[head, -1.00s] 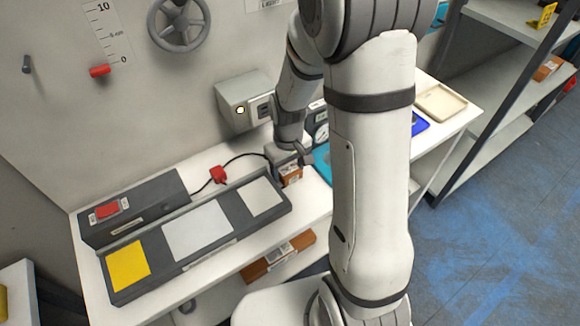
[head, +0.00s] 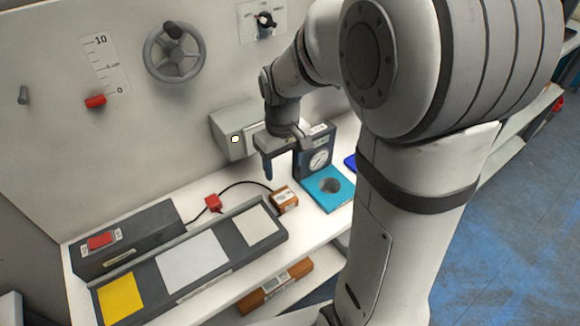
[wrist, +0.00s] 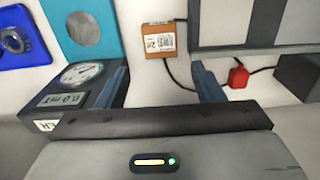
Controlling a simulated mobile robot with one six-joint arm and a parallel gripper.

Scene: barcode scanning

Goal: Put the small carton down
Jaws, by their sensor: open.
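The small carton (head: 285,199) is an orange-brown box with a white label. It sits on the white worktop between the right end of the dark grey tray and the teal plate, and nothing holds it. It also shows in the wrist view (wrist: 160,42), beyond the fingertips. My gripper (head: 283,172) is open and empty, raised above and behind the carton. In the wrist view its two fingers (wrist: 160,75) stand wide apart with clear space between them.
A dark grey tray (head: 232,233) with yellow, pale grey and cream pads lies to the left. A teal plate (head: 328,207) with a dial gauge (head: 319,160) stands to the right. A red connector (head: 212,202) on a black cable lies behind the tray. A brown box (head: 275,285) is on the lower shelf.

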